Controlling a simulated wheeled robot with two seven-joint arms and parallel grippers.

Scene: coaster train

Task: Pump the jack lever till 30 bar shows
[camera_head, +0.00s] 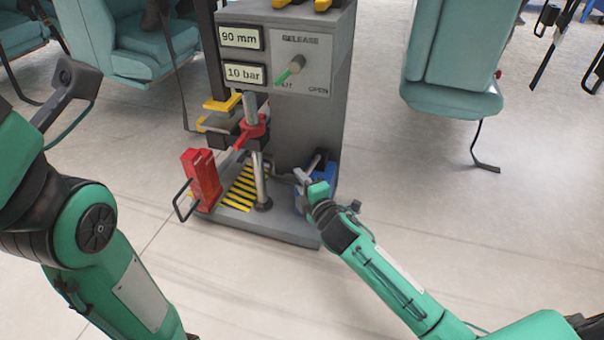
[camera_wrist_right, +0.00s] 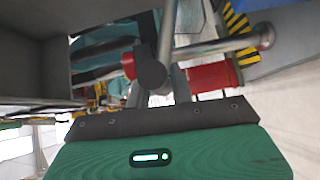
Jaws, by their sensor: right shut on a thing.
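The jack stand (camera_head: 295,130) is a grey machine with two displays. The upper display (camera_head: 240,37) reads 90 mm and the lower one (camera_head: 244,73) reads 10 bar. A green-tipped release knob (camera_head: 290,70) sits on a panel marked RELEASE and OPEN. My right gripper (camera_head: 305,180) is low at the stand's right side, by a blue part (camera_head: 328,173), shut on the jack lever. The gripper mostly hides the lever in the head view. In the right wrist view, a grey rod (camera_wrist_right: 167,30) with a dark rounded end stands at the gripper.
A red block with a wire handle (camera_head: 202,178) stands at the base's left, beside a yellow-black striped plate (camera_head: 240,188). A red collar (camera_head: 250,130) is on the upright post. Teal seats (camera_head: 450,60) hang at the right and left. Pale floor (camera_head: 400,160) is open at right.

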